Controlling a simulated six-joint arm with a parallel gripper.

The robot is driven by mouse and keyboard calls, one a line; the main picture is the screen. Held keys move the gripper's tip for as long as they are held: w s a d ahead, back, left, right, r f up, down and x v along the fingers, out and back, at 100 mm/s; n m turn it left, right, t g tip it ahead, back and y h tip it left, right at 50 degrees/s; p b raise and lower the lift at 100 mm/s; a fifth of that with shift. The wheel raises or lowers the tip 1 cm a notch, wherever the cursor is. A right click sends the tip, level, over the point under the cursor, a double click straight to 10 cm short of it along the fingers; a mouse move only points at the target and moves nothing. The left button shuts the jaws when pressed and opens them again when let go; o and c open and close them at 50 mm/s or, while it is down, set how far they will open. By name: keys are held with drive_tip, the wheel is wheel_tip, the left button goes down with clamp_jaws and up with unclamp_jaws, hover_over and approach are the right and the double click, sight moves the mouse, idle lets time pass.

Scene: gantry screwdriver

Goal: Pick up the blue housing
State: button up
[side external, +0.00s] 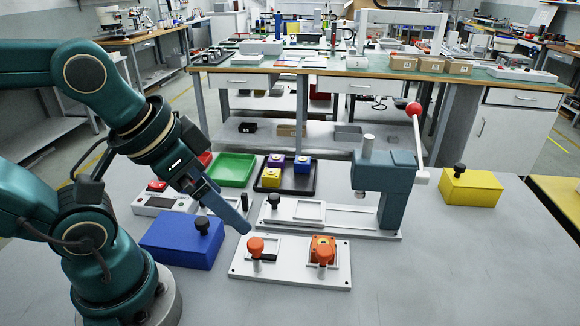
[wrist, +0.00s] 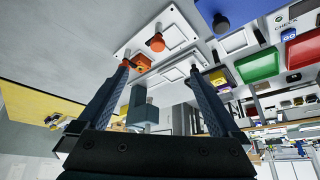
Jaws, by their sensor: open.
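The black tray (side external: 262,187) stands behind the work plates in the side view. My gripper (side external: 246,228) points down and right above the front white plate, apart from the tray and left of the housings. In the wrist view my gripper (wrist: 160,68) has its two fingers wide apart with nothing held between them.
A large blue box (side external: 180,242) with a black knob stands beside my arm. The front white plate (side external: 290,275) bears orange knobs and an orange part (side external: 323,250). A teal press (side external: 385,190) with a red-balled lever stands right of the tray. A green tray (side external: 232,168) lies left of it.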

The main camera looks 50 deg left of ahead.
drive_tip(key=w+a+r+m+t, duration=0.1)
drive_tip(key=w+r, duration=0.4)
drive_tip(key=w, duration=0.3)
drive_tip(key=w+a+r+m+t, duration=0.1)
drive_tip(key=w+a+r, duration=0.1)
drive_tip(key=w+r, duration=0.45)
drive_tip(key=n+g, duration=0.2)
drive_tip(key=g, duration=0.1)
hover_over(302, 159)
drive_tip(key=s, duration=0.2)
wheel_tip(302, 159, down, 20)
drive_tip(key=shift+s+d+f, duration=0.1)
drive_tip(key=shift+f, duration=0.45)
drive_tip(key=shift+x, duration=2.25)
